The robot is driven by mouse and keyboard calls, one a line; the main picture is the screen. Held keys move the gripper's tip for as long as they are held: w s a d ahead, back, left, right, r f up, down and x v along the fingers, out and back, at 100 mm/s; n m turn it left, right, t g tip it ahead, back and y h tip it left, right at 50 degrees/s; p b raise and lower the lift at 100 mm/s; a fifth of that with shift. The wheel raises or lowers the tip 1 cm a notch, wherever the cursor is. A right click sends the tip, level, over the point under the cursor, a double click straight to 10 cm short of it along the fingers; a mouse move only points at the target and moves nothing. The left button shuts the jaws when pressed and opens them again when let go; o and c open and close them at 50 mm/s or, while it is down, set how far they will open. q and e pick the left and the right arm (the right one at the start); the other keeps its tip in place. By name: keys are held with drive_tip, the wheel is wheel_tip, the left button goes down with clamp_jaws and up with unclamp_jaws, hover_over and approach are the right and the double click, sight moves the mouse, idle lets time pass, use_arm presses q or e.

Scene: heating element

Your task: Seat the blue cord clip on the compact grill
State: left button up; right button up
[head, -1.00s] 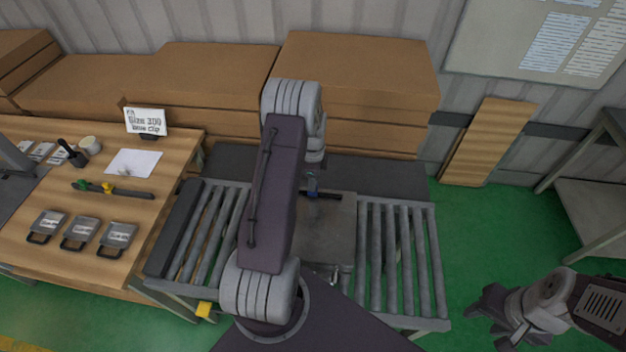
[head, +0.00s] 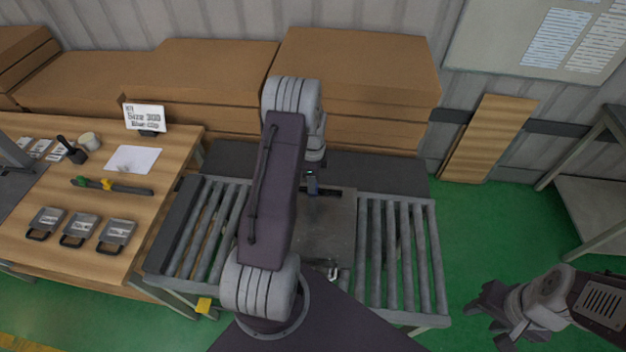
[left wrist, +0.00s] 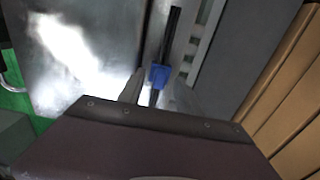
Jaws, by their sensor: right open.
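The compact grill (head: 330,235) is a grey metal box on the roller conveyor, partly hidden behind my left arm. It shows as a shiny plate in the left wrist view (left wrist: 70,50). The blue cord clip (left wrist: 158,76) is a small blue block at a black strip (left wrist: 172,30) by the grill's edge. Whether it is fully seated, I cannot tell. My left gripper (left wrist: 160,78) is over the grill, its fingers apart on either side of the clip, with a gap showing. My right gripper (head: 492,318) is open and empty, away at the lower right.
A wooden table (head: 175,175) at left holds a sign (head: 145,118) reading Blue clip, a black bar with green and yellow clips (head: 112,186), and several grey handled pieces (head: 80,230). Bare rollers (head: 405,260) lie right of the grill. Cardboard boxes (head: 355,80) stand behind.

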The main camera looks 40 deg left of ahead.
use_arm(q)
wheel_tip(320, 180, up, 9)
drive_tip(key=b, duration=0.1)
drive_tip(key=shift+b, duration=0.4)
idle(0.6)
